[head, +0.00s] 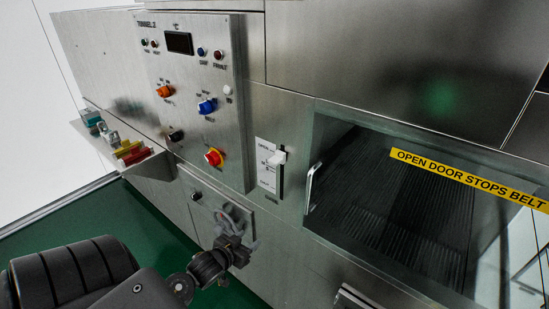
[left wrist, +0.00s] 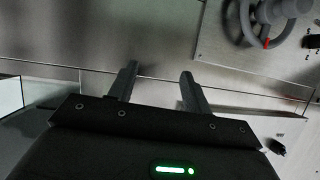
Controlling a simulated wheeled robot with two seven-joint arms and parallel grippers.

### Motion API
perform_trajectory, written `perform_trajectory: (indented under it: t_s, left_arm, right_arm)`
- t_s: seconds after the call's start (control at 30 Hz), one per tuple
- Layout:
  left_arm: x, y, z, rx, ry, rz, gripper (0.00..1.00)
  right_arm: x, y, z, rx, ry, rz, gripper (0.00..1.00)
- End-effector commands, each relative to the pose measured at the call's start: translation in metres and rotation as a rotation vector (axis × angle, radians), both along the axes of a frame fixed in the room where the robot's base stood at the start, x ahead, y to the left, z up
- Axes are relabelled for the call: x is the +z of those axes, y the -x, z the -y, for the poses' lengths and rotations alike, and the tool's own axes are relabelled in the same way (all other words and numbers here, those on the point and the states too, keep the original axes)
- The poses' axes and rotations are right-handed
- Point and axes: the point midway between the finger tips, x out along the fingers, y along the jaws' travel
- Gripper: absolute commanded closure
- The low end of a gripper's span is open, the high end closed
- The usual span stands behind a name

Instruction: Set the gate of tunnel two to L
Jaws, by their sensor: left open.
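The panel headed "TUNNEL 2" (head: 225,135) stands upright on the steel machine front. To its right is a narrow white label plate (head: 267,183) with a vertical slot and a white slider handle (head: 277,158), which sits in the upper half of the slot. The small print there is too blurred to read fully. Below is a grey handwheel (head: 229,213); in the left wrist view the handwheel (left wrist: 268,38) carries a red mark at its lower rim. My left gripper (head: 241,248) is open and empty, just below the handwheel in the head view. My right gripper is out of view.
The panel carries an orange knob (head: 164,91), a blue knob (head: 207,106), a black knob (head: 176,136) and a red knob (head: 213,157). A door handle (head: 313,188) projects right of the slider. A shelf with coloured items (head: 132,154) juts out at left.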

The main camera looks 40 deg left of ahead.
Motion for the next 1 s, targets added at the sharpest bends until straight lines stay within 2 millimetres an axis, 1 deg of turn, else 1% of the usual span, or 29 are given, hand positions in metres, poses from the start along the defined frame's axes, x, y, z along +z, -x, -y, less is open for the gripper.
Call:
perform_trajectory:
  t_s: [0.03,0.07,0.1,0.2,0.3,0.4,0.43,0.5,0.67,0.77,0.87,0.93,1.0]
  left_arm:
    - [0.067,-0.005,0.003,-0.017,-0.005,0.084,0.51]
    - [0.097,-0.006,0.006,-0.026,-0.006,0.127,0.51]
    - [0.134,-0.006,0.010,-0.039,-0.007,0.180,0.51]
    - [0.208,-0.001,0.023,-0.071,-0.006,0.290,0.51]
    - [0.255,0.008,0.034,-0.098,-0.005,0.361,0.51]
    - [0.279,0.014,0.041,-0.114,-0.005,0.400,0.51]
    - [0.283,0.015,0.042,-0.116,-0.005,0.406,0.51]
    - [0.287,0.016,0.044,-0.120,-0.005,0.414,0.51]
    - [0.286,0.012,0.044,-0.121,-0.004,0.416,0.51]
    - [0.284,0.003,0.044,-0.122,-0.005,0.418,0.51]
    - [0.284,-0.011,0.043,-0.121,-0.006,0.419,0.51]
    - [0.291,-0.026,0.042,-0.118,-0.003,0.417,0.51]
    - [0.291,-0.040,0.042,-0.118,-0.003,0.416,0.51]
  right_arm:
    - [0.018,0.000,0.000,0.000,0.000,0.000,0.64]
    - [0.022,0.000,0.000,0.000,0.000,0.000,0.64]
    - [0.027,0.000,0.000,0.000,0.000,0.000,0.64]
    - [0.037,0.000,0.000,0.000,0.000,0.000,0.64]
    - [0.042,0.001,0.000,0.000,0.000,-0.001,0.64]
    - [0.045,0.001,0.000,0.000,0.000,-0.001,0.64]
    - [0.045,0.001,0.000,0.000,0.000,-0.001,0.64]
    - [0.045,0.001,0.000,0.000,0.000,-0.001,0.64]
    - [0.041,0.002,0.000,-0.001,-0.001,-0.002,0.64]
    - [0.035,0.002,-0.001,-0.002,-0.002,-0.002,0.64]
    - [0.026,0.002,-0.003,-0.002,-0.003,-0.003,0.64]
    - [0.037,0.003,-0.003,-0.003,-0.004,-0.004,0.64]
    - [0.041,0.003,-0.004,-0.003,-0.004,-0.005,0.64]
